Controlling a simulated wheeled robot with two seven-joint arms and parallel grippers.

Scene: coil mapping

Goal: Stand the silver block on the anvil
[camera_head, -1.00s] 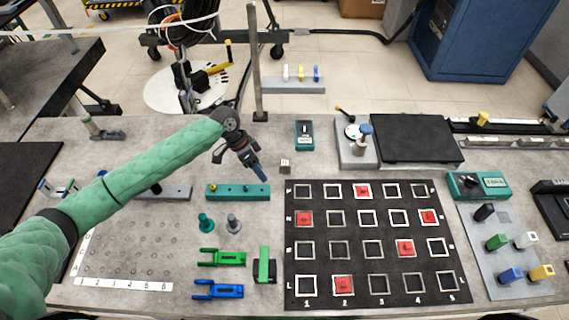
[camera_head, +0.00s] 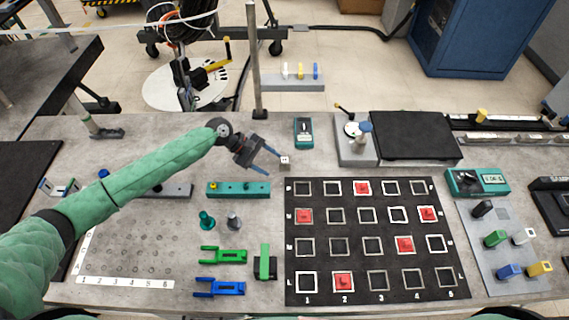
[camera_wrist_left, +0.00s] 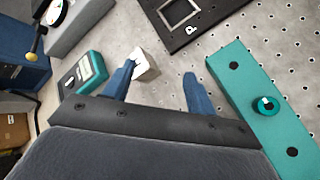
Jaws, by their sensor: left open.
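In the wrist view the gap between the fingertips (camera_wrist_left: 159,72) lies off to the right of most of the block. The likely anvil is the grey base (camera_head: 357,154) of the dial gauge stand, behind and right of the block. My right gripper is out of view.
A teal meter (camera_head: 304,132) lies behind the block. A teal bar with knobs (camera_head: 238,190) lies in front of my left gripper. A vertical post (camera_head: 257,70) stands behind it. The black board (camera_head: 377,230) holds red squares. Bare table surrounds the block.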

